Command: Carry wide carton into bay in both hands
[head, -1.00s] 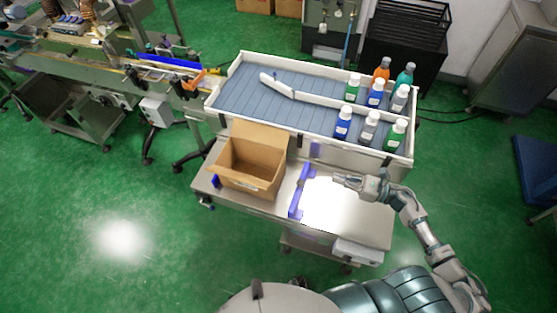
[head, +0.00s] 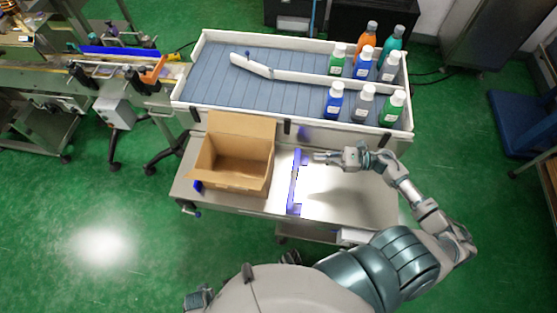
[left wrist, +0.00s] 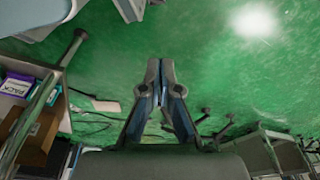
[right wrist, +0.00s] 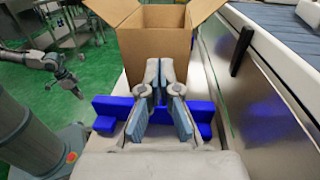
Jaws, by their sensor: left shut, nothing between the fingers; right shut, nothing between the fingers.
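The wide carton (head: 232,168) is brown, open at the top and empty as far as I see, with a flap raised at the back. It stands upright on the left part of the steel bench (head: 350,205). A blue guide bar (head: 295,182) lies just right of it, with a small blue stop (head: 197,186) at its front left corner. My right gripper (head: 320,157) is shut and empty above the bench, right of the carton and apart from it. In the right wrist view its shut fingers (right wrist: 160,68) point at the carton (right wrist: 150,45). My left gripper (left wrist: 160,68) is shut and empty over green floor.
Behind the bench is a white-walled tray (head: 290,128) with a grey slatted bed, a curved white divider (head: 250,65) and several capped bottles (head: 362,72) at its right. A conveyor (head: 90,70) stands at the left. Green floor is clear in front left.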

